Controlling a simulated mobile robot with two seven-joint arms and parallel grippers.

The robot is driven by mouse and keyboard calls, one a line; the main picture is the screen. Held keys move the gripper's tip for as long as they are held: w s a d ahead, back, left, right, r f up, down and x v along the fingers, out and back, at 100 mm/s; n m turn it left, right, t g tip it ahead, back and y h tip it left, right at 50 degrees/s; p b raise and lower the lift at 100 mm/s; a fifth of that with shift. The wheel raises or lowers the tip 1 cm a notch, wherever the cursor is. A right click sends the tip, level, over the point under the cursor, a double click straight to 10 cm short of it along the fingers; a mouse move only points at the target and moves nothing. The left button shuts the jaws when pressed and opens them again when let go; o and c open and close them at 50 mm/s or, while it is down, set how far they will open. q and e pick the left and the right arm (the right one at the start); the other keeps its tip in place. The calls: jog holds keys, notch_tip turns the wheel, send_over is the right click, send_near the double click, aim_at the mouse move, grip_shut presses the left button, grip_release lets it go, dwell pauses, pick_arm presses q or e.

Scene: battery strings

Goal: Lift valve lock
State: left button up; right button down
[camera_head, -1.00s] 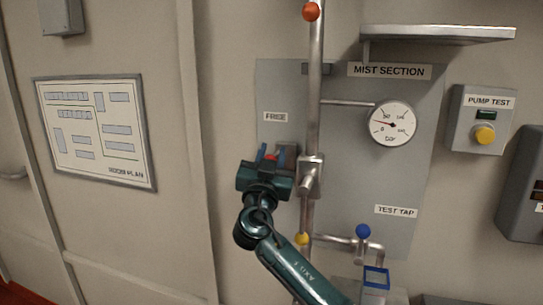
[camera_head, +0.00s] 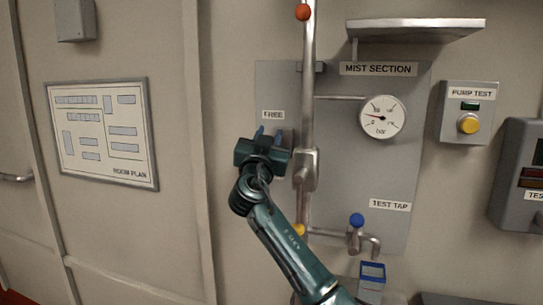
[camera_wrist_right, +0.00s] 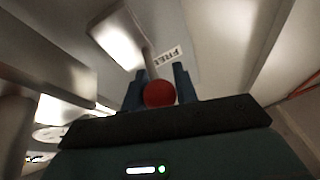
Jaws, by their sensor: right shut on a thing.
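The valve body (camera_head: 305,171) sits on the vertical pipe (camera_head: 309,95) in front of the grey panel. My right gripper (camera_head: 268,133) is left of this pipe, just below the FREE label (camera_head: 273,114). In the right wrist view a round red knob (camera_wrist_right: 159,94) sits between the two blue fingers of my right gripper (camera_wrist_right: 160,72), which is shut on it. In the head view the gripper hides the knob. I cannot tell how the knob joins the valve lock. My left gripper is not in view.
A pressure gauge (camera_head: 382,117) and a metal shelf (camera_head: 415,31) are right of the pipe. The test tap's blue knob (camera_head: 357,220) is lower right. A pump test box (camera_head: 468,112) is on the right wall. The wall left of the gripper is bare up to the room plan (camera_head: 100,135).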

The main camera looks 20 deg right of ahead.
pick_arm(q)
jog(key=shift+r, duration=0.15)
pick_arm(e)
jog(key=shift+r, duration=0.4)
jog(key=c, duration=1.5)
grip_release()
jog(key=shift+c, duration=0.2)
jog(key=o, duration=0.4)
jog(key=shift+f, duration=0.1)
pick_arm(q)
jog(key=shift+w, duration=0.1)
pick_arm(e)
jog(key=shift+o, duration=0.2)
jog(key=shift+f, duration=0.1)
jog(key=shift+s+a+f, duration=0.15)
jog(key=shift+s+a, duration=0.05)
jog(key=shift+s, duration=0.05)
pick_arm(q)
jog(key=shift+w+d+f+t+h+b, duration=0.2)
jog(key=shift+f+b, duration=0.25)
jog(key=shift+b, duration=0.6)
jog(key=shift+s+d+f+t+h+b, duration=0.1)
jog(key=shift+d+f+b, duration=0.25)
jog(key=shift+b, duration=0.7)
pick_arm(e)
jog(key=v, duration=1.2)
jog(key=shift+s, duration=0.25)
